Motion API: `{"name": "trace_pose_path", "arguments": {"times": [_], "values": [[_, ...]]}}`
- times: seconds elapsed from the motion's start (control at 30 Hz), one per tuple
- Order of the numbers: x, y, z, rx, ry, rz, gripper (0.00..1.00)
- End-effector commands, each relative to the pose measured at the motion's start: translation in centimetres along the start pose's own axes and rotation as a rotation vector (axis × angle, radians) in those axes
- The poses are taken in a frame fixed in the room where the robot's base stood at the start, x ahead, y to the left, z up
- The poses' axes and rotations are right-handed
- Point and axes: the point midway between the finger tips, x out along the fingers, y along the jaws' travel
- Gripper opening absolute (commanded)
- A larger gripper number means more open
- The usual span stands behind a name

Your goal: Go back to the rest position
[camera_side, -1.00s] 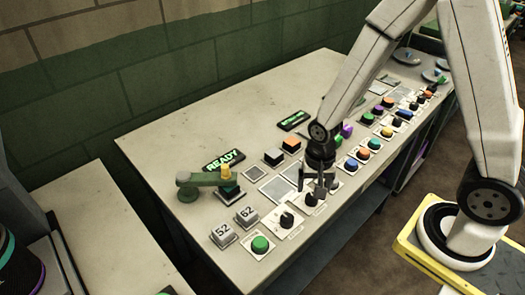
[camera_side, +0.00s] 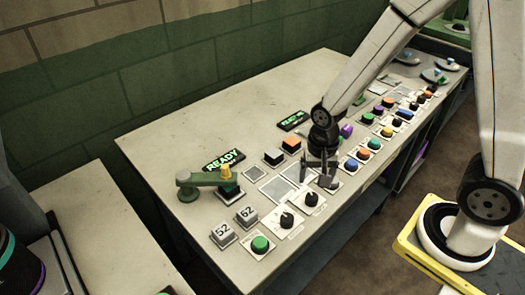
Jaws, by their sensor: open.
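My gripper (camera_side: 325,178) hangs above the middle of the grey workbench (camera_side: 215,115), fingers pointing down. It is open and I see nothing between the fingers. It is over the area of the square pads, just left of the row of coloured buttons. The tips are clear of the black knob (camera_side: 312,199) below and to the left. My arm hides part of the bench behind it.
A green swing arm (camera_side: 205,180) with a yellow tip stands at the left, by a lit READY sign (camera_side: 224,160). Number blocks (camera_side: 222,233) and a green button (camera_side: 260,244) are at the front. The bench's back left is clear.

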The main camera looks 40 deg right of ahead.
Motion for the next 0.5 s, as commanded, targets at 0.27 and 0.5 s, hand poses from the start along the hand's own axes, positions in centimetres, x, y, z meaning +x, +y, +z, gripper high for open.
{"name": "trace_pose_path", "arguments": {"times": [0.27, 0.5], "values": [[-1.8, 0.5, -0.1, -0.190, 0.049, -0.040, 0.86], [-4.2, 1.5, 0.0, -0.476, 0.133, -0.076, 0.86]]}}
